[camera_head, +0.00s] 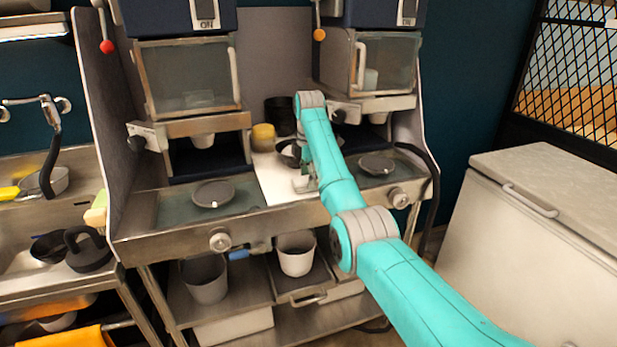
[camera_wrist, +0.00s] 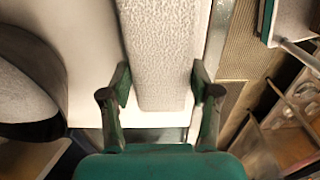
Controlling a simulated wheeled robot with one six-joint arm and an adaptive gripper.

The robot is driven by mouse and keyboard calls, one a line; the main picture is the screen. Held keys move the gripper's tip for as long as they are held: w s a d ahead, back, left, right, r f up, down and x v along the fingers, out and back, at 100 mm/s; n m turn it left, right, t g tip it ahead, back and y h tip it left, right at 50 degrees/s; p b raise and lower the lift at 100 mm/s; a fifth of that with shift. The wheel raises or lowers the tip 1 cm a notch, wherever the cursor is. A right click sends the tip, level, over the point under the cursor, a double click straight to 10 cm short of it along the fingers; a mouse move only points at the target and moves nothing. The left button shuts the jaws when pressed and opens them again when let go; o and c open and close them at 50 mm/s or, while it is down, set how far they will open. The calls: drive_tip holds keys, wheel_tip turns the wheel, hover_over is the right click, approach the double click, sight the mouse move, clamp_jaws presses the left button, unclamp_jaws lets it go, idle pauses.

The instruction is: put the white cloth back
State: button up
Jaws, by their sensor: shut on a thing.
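The white cloth (camera_wrist: 165,50) is a folded, textured strip in the wrist view, running up from between my fingers. My gripper (camera_wrist: 160,88) is shut on its near end, with one dark finger at each side. The cloth is over or on a plain white surface (camera_wrist: 90,50); I cannot tell whether it touches it. In the head view, my gripper (camera_head: 303,183) is low over the white panel (camera_head: 278,180) in the middle of the steel counter. There the cloth cannot be told apart from the panel.
A dark-rimmed round vessel (camera_wrist: 30,95) is close on the left in the wrist view. In the head view, round plates (camera_head: 213,194) (camera_head: 376,165) lie either side of the panel. A yellowish container (camera_head: 263,137) stands behind it. Pots (camera_head: 295,253) stand on the lower shelf.

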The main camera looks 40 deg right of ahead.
drive_tip(key=o, duration=1.1)
drive_tip(key=shift+f, duration=0.1)
